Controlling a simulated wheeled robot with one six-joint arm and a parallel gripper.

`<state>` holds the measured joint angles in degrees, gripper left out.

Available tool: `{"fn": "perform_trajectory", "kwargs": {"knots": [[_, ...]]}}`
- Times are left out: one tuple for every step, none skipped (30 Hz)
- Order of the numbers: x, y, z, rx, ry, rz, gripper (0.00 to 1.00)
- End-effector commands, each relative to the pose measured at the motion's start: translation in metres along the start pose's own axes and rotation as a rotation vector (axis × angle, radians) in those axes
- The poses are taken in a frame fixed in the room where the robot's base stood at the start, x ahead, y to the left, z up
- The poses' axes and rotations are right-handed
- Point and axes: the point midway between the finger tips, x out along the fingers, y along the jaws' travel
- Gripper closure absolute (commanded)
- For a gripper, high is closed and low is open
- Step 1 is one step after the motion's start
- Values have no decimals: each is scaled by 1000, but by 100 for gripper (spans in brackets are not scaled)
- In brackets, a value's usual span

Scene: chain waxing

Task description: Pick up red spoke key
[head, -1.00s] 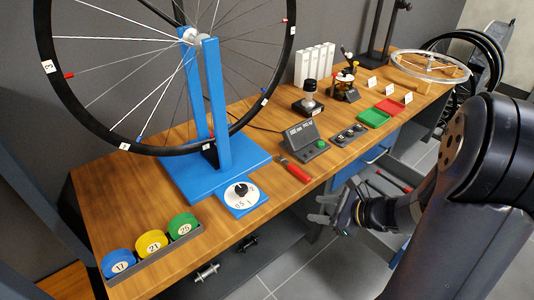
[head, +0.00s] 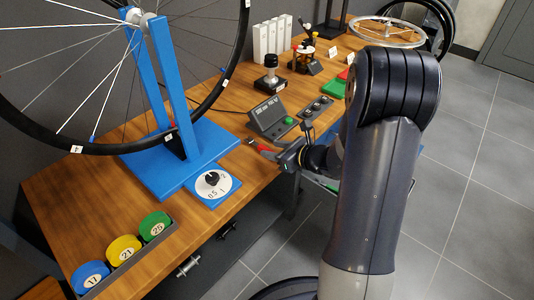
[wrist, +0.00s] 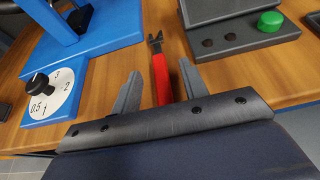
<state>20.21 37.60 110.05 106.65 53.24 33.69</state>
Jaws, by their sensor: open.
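A red-handled tool (wrist: 160,78) with a dark forked head lies on the wooden bench; it is the hand tool I take for the red spoke key, though its shape alone does not make that certain. In the wrist view it points away from me, its handle between my open fingers. My gripper (wrist: 159,72) is open and looks down at the bench near its front edge. The near end of the tool is hidden behind my gripper. In the head view only a bit of red (head: 264,146) shows beside my gripper (head: 277,153).
A blue wheel stand (head: 190,155) and a white dial on a blue plate (head: 212,184) are left of the tool. A grey device with a green button (head: 270,118) stands just behind it. Numbered discs (head: 124,249) sit at front left. Bare wood lies around the tool.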

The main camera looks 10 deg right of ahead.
Motion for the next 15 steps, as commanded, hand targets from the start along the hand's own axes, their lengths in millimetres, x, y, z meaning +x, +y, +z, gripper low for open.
{"fn": "perform_trajectory", "kwargs": {"knots": [[11, 2, -3, -2, -1, 4, 58], [15, 3, -3, -1, -1, 4, 58], [21, 2, -2, -1, 0, 3, 58], [25, 2, -2, -1, 0, 3, 58], [28, 2, -1, -1, -1, 3, 58], [31, 2, -1, 0, -1, 2, 58], [32, 2, -1, 0, -1, 1, 58], [34, 2, 0, 0, -1, 1, 58], [35, 2, 0, 0, 0, 1, 58], [35, 2, 0, 0, 0, 0, 58], [35, 2, 0, 0, 0, 0, 58], [34, 1, 1, 0, 0, 0, 58], [34, 1, 1, 0, 0, 0, 58], [34, 1, 1, 0, 0, 0, 58], [34, 1, 1, 0, 0, 0, 59]]}}
